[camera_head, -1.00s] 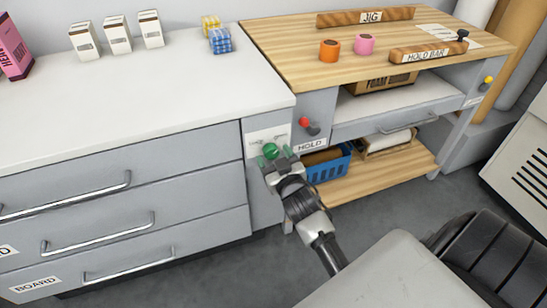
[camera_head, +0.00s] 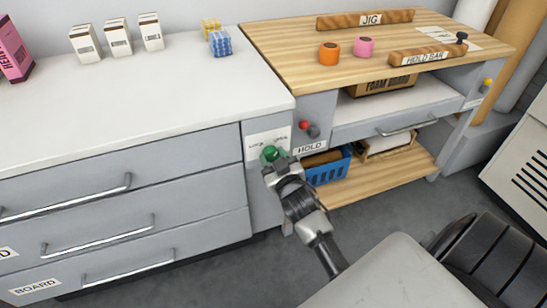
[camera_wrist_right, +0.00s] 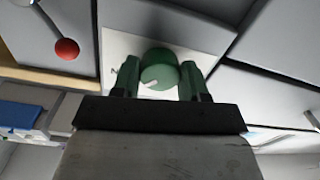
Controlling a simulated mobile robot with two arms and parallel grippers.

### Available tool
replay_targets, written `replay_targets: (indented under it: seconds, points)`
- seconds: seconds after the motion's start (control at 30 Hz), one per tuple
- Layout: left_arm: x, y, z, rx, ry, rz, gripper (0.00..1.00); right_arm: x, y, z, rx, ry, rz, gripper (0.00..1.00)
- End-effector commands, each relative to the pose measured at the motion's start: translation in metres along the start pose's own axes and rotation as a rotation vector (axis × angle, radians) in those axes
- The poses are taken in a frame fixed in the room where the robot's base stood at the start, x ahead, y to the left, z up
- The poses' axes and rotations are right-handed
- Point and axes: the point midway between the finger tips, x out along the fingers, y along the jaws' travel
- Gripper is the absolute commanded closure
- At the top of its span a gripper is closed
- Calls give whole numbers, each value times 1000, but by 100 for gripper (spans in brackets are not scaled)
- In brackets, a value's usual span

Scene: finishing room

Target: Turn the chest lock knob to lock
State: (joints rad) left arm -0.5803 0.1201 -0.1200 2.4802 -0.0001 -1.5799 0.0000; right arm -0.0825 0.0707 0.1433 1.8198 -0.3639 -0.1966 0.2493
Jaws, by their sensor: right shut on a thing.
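The green chest lock knob (camera_head: 270,153) sits on a white plate (camera_head: 257,139) on the grey chest's end panel, with the words LOCK and OPEN above it. My right gripper (camera_head: 274,162) is at the knob from the front. In the right wrist view the knob (camera_wrist_right: 160,70) stands between the two green fingers of my right gripper (camera_wrist_right: 160,84), which are shut on its sides. A pale pointer mark shows on the lower part of the knob there. My left gripper is not in view.
A red-tipped lever (camera_head: 304,125) stands right of the plate, above the HOLD label (camera_head: 310,147). A blue basket (camera_head: 328,168) is on the low shelf. Drawers with long handles (camera_head: 97,231) lie to the left. Small boxes stand on the white top (camera_head: 130,86).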

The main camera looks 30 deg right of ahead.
Motion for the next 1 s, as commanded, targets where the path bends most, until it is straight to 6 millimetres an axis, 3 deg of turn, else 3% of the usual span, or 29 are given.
replay_targets:
  seconds: [0.27, 0.4, 0.6, 1.0]
  points:
    - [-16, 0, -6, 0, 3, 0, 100, 0, 0, -3, -160, -6, -1, 80]
    - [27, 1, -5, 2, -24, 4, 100, 0, 1, -3, -284, -9, -2, 80]
    - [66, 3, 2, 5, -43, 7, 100, 0, 0, -3, -475, -14, -3, 80]
    - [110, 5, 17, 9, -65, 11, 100, 0, 0, -2, -857, -23, -5, 80]
